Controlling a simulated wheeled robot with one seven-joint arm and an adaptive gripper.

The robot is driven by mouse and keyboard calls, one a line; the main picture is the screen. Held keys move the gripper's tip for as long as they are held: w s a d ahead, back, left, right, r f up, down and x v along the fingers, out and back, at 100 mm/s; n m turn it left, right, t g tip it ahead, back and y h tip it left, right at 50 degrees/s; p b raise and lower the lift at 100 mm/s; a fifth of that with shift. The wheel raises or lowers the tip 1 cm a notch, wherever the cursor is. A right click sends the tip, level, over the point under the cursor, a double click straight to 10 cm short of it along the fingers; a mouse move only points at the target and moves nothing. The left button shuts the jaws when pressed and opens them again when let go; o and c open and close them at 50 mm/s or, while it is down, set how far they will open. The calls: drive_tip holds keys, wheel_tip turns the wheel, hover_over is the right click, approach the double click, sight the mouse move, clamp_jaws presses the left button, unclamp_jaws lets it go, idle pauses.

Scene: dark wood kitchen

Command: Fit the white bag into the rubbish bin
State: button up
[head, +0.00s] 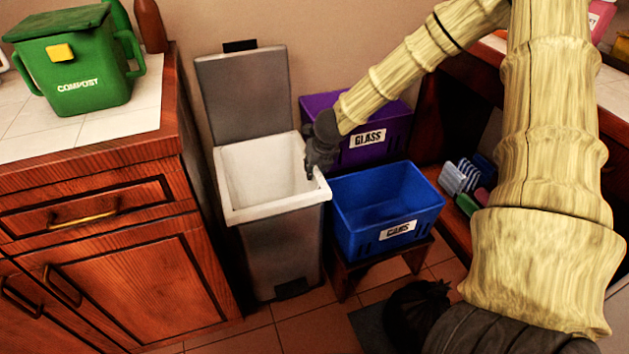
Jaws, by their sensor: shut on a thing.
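The rubbish bin (280,250) is a grey pedal bin standing on the floor against the wall, its lid (243,95) raised upright. The white bag (262,165) lines the inside of the bin and is folded over its rim on the sides I can see. My gripper (312,174) is at the right side of the rim, shut on the edge of the white bag. The dark fingers hide the part of the bag between them and a little of the right rim.
A purple GLASS crate (375,148) and a blue CANS crate (358,220) on a stool (345,282) stand close right of the bin. A wooden cabinet (135,275) with a green compost bin (75,65) is left. A black bag (412,312) lies on the floor.

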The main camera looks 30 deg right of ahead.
drive_tip(key=shift+f+b, duration=0.65)
drive_tip(key=shift+f, duration=1.65)
drive_tip(key=o, duration=1)
drive_tip(key=shift+c, duration=0.2)
drive_tip(key=shift+r, duration=0.55)
drive_tip(key=p+v, duration=0.3)
drive_tip(key=v, duration=0.8)
drive_tip(key=shift+s+r+p, duration=0.15)
drive_tip(key=shift+s+p, duration=0.05)
drive_tip(key=shift+p, duration=0.2)
